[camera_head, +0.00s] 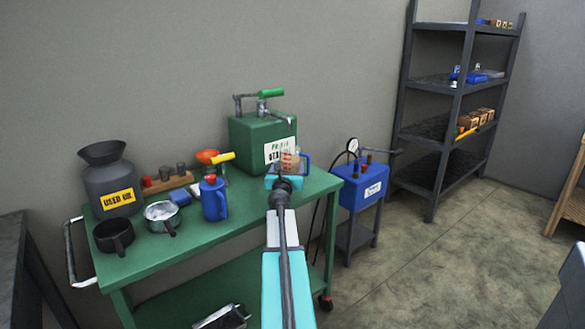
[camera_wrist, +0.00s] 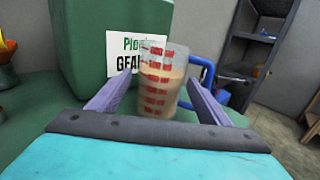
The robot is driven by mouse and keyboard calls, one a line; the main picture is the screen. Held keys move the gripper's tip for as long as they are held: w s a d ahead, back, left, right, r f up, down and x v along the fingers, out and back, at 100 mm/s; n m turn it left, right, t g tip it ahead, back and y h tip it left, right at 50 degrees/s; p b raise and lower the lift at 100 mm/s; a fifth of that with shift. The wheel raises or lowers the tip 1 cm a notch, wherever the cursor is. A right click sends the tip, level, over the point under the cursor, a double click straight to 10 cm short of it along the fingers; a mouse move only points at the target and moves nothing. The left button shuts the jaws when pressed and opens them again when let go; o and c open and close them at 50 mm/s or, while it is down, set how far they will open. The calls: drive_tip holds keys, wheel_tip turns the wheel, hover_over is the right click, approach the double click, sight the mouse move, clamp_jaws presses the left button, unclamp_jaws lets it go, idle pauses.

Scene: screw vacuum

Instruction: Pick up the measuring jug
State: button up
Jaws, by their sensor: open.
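The measuring jug (camera_wrist: 161,82) is clear with red markings, holds a tan liquid and has a blue handle on its right side. In the wrist view it stands upright on the green bench, between the two fingers of my open gripper (camera_wrist: 158,95). I cannot tell whether either finger touches it. In the head view the jug (camera_head: 290,161) shows just beyond my gripper (camera_head: 286,175), at the bench's right end. The gripper hides its lower part there.
A green gear oil container (camera_head: 255,140) stands right behind the jug. A blue can (camera_head: 213,199), a grey used-oil can (camera_head: 108,180), a black pot (camera_head: 113,236) and a metal pot (camera_head: 162,214) are farther left on the green bench (camera_head: 200,245). A blue tank (camera_head: 362,185) stands to the right.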

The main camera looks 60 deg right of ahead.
sight(291, 149)
drive_tip(key=shift+x, duration=2.55)
drive_tip(key=shift+s+d, duration=0.1)
drive_tip(key=c, duration=1.4)
drive_tip(key=shift+o, duration=0.2)
drive_tip(key=shift+r, duration=0.4)
drive_tip(key=shift+r+p, duration=1.2)
drive_tip(key=shift+r, duration=0.25)
drive_tip(key=v, duration=1.7)
drive_tip(key=shift+a, duration=0.4)
